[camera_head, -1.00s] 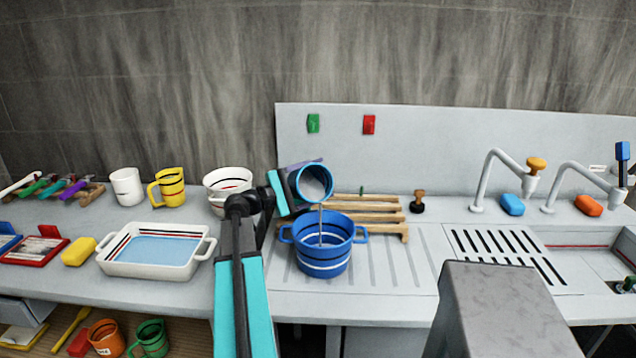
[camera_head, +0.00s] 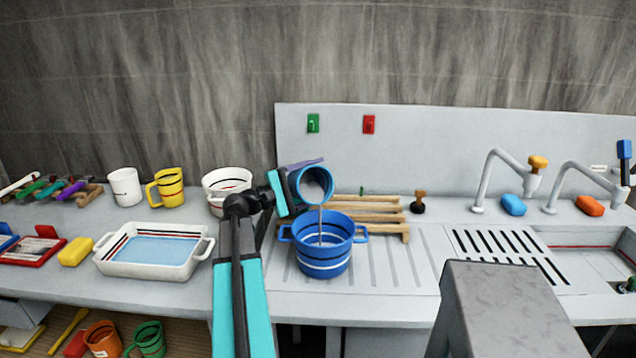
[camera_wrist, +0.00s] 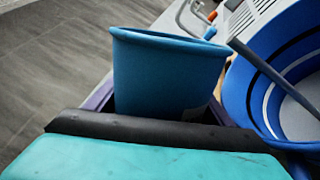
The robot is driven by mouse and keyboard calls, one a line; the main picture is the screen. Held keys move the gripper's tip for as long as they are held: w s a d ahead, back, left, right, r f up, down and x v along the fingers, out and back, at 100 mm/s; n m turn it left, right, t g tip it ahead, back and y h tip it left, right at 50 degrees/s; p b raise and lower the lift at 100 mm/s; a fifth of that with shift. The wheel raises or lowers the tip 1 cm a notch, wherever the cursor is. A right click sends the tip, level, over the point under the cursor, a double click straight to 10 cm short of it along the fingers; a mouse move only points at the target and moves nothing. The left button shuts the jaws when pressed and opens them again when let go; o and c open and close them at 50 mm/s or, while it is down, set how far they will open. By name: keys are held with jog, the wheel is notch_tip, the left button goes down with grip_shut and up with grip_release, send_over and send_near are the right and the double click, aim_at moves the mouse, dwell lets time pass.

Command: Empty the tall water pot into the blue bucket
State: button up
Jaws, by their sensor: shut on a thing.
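The blue water pot (camera_head: 315,184) is held tilted above the blue bucket, its open mouth facing the body camera and down. A thin stream of water (camera_head: 320,222) falls from its rim into the bucket. The blue bucket (camera_head: 323,262) has white bands and two side handles and stands upright on the ribbed drainboard. My gripper (camera_head: 290,188) is shut on the pot from the left. In the wrist view the pot (camera_wrist: 165,75) sits between the jaws, with the bucket (camera_wrist: 240,95) at the right and the stream crossing in front of it.
A wooden rack (camera_head: 372,214) lies behind the bucket. A white bowl (camera_head: 226,184) and a white tray of water (camera_head: 150,255) stand to the left. Two taps and a sink (camera_head: 590,252) are at the right. A grey block (camera_head: 505,310) is in the foreground.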

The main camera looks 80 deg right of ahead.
aim_at(326, 181)
jog(key=shift+a+m+b, duration=0.1)
jog(key=shift+m+b, duration=0.3)
jog(key=shift+b, duration=0.15)
jog(key=shift+s+a+r+m+b, duration=0.55)
jog(key=shift+s+a+m+b, duration=0.1)
jog(key=shift+a+m+b, duration=0.3)
dwell(0.3)
jog(key=shift+s+a+f+m+y+b, duration=0.15)
jog(key=shift+m+y+b, duration=0.15)
jog(key=shift+m+b, duration=0.8)
dwell(0.4)
jog(key=shift+f+b, duration=0.1)
jog(key=shift+b, duration=0.5)
dwell(0.8)
jog(key=shift+w+d+r+n+p, duration=0.1)
jog(key=shift+d+r+n+p, duration=0.1)
jog(key=shift+n+p, duration=0.4)
jog(key=shift+w+d+r+n+p, duration=0.1)
jog(key=shift+r+n+p, duration=0.1)
jog(key=shift+n+p, duration=0.4)
jog(key=shift+w+d+f+n+p, duration=0.65)
jog(key=shift+d+n+p, duration=0.2)
jog(key=shift+p, duration=0.3)
jog(key=shift+n+p, duration=0.3)
jog(key=shift+p, duration=0.15)
